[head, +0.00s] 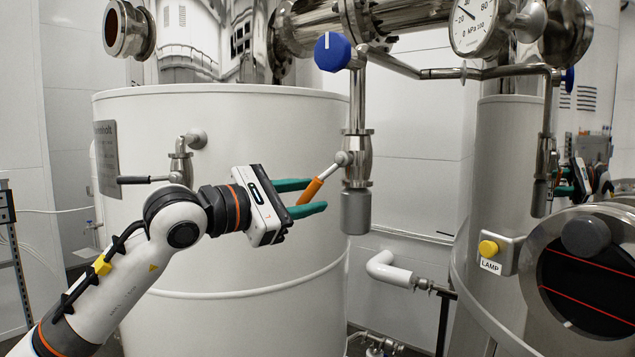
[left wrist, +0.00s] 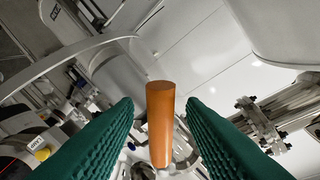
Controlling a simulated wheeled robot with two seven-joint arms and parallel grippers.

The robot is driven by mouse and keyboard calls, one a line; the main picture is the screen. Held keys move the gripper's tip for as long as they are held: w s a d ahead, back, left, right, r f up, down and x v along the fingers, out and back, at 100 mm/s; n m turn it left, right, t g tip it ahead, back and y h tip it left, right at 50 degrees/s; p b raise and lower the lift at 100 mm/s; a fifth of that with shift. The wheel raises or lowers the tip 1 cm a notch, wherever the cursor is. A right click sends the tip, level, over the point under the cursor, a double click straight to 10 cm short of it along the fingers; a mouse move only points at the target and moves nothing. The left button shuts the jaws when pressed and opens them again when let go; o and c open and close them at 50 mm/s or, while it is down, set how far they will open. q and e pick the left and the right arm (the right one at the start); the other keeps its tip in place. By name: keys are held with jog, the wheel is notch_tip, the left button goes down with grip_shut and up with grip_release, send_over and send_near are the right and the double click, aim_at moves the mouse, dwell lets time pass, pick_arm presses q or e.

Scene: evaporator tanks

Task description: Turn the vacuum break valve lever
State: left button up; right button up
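The vacuum break valve lever has an orange handle (head: 312,190) and a metal arm joined to a steel valve body (head: 357,160) on the vertical pipe. The handle slants down to the left. My left gripper (head: 319,195) is open, with one green finger above the handle and one below. In the left wrist view the orange handle (left wrist: 160,122) stands between the two spread fingers, with gaps on both sides. My right gripper (head: 564,181) shows small at the right, partly behind a pipe; its green fingers look apart, with nothing seen between them.
A large white tank (head: 220,250) stands behind my left arm, with a black-handled valve (head: 145,180) on its side. A blue knob (head: 332,52) and pressure gauge (head: 474,24) are above. A yellow lamp button (head: 488,249) is at right. A white pipe (head: 388,269) lies below the valve.

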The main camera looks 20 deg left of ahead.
pick_arm(q)
jog(key=shift+p+x, duration=0.35)
jog(key=shift+x, duration=1.1)
jog(key=shift+c, duration=0.4)
jog(key=shift+a, duration=0.1)
grip_shut()
